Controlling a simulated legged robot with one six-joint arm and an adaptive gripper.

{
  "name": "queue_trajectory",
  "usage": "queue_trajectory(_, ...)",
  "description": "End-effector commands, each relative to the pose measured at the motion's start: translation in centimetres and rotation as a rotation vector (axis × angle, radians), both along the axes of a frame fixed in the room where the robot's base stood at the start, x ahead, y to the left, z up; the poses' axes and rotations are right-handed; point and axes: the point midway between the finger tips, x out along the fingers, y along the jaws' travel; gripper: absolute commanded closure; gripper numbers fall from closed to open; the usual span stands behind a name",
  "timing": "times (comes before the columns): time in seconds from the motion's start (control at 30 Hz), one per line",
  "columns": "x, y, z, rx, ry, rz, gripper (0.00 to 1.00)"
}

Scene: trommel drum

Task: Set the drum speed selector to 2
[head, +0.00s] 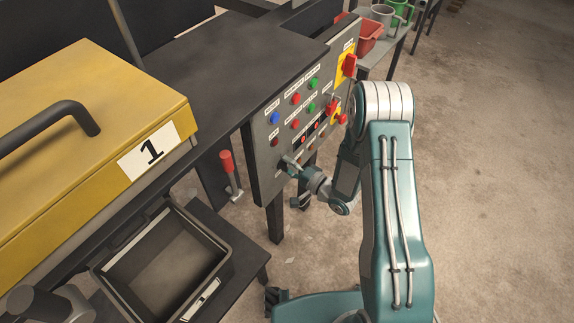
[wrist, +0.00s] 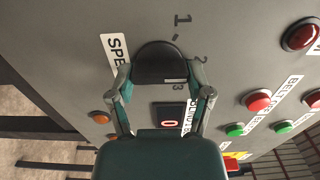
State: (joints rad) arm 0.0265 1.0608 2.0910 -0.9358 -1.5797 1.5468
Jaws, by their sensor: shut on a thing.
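The drum speed selector is a dark rounded knob (wrist: 155,56) on the grey control panel (head: 262,165). I cannot tell for sure which number the knob points to. In the head view my gripper (head: 292,165) is at the panel's lower edge, and the knob is hard to make out there.
A yellow cover (head: 70,120) marked 1 and a grey bin (head: 222,275) stand left.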

Motion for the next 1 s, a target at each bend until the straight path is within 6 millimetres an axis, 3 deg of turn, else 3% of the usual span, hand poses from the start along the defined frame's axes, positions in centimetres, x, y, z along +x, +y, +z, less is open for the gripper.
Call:
queue_trajectory(0.47,0.10,-0.22,-0.32,0.003,0.019,-0.009,0.82)
queue_trajectory(0.5,0.10,-0.21,-0.33,0.003,0.019,-0.009,0.30)
queue_trajectory(0.57,0.09,-0.22,-0.32,0.003,0.019,-0.009,0.03)
queue_trajectory(1.0,-0.08,-0.10,-0.10,0.007,0.015,-0.002,0.00)
